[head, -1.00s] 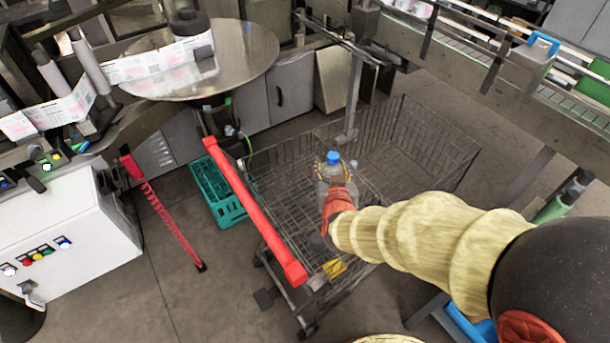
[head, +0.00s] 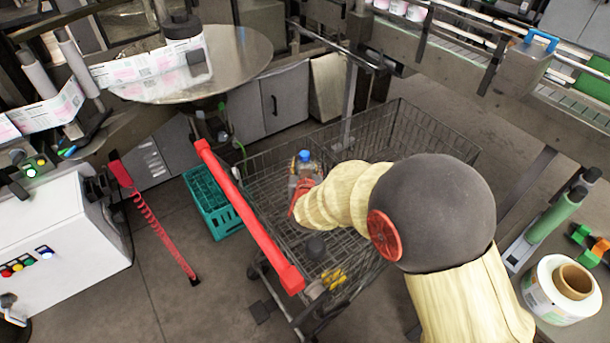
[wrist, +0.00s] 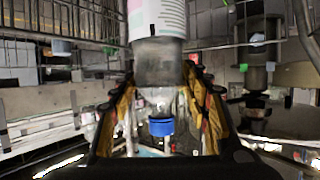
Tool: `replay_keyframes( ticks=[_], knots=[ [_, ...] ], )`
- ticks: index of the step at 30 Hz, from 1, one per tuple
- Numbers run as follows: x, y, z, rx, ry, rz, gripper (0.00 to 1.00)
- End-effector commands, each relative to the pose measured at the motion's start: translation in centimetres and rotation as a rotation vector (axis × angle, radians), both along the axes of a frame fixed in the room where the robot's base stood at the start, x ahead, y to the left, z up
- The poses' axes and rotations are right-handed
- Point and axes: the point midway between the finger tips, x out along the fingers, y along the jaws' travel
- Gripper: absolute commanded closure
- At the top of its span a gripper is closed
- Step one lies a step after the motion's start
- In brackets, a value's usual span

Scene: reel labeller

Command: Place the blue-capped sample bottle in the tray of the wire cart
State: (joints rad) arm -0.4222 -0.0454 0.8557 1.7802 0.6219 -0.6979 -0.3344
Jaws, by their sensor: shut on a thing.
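The clear sample bottle with a blue cap (head: 304,156) is upright over the wire cart (head: 432,140), nearer its red handle (head: 245,215). My gripper (head: 299,186) is shut on the bottle from the near side. The wrist view shows the bottle (wrist: 158,62) between the two fingers (wrist: 158,76), with a printed label, a grey band and the blue cap at the lower end of that picture. Wire mesh shows under the bottle in the head view. I cannot tell whether its base touches the cart, and my forearm covers part of the basket.
A green crate (head: 207,205) stands on the floor left of the handle. A round metal table (head: 235,58) is behind, and a conveyor (head: 455,65) runs at upper right.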

Motion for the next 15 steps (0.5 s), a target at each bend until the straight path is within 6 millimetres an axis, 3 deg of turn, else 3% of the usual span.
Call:
replay_keyframes(
  ticks=[1, 4, 15],
  knots=[
    [-0.1, -0.1, -1.3, -0.001, 0.001, -0.001, 1.00],
    [-0.1, -0.1, -2.6, -0.001, 0.002, -0.001, 1.00],
    [-0.1, -0.1, -2.8, 0.000, 0.000, 0.000, 1.00]
  ],
)
